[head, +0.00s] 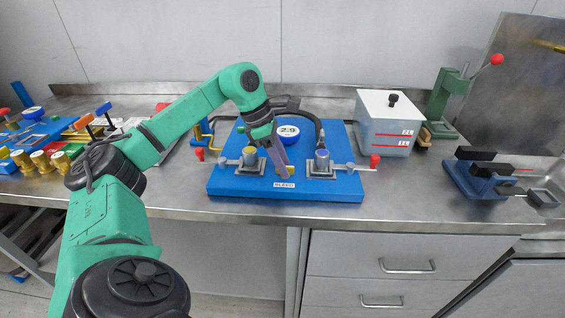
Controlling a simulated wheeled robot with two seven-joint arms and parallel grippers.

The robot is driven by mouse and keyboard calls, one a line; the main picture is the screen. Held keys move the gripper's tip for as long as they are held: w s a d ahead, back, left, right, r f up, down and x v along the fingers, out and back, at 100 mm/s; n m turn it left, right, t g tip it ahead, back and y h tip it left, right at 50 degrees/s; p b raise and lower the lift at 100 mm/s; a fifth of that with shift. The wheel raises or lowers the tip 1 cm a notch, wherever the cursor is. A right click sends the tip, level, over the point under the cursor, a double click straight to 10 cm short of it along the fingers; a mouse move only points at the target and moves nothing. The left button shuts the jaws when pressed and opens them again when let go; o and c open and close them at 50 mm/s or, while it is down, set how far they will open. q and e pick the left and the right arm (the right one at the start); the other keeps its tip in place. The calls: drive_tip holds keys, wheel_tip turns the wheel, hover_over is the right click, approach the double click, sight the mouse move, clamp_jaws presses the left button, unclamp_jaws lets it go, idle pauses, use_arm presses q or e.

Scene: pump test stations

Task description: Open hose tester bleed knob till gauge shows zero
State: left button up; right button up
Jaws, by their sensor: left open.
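The hose tester is a blue board (333,190) on the steel bench, with a white BLEED label (285,184) at its front edge. A round gauge (289,131) with a blue body stands at its back; its display seems to read about 2.9, but it is small. A small brass-coloured bleed knob (285,170) shows just behind the label, partly hidden by my gripper. My left gripper (284,168) is open and points down right at the knob; I cannot tell whether its fingers touch it. My right gripper is not in view.
Clamped hose fittings stand left (250,158) and right (321,161) of the knob, with red-tipped levers. A white container (386,122) and a green press (445,100) stand to the right. A blue vise-like fixture (480,180) is farther right. Brass fittings (40,160) crowd the left bench.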

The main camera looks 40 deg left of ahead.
use_arm(q)
clamp_jaws()
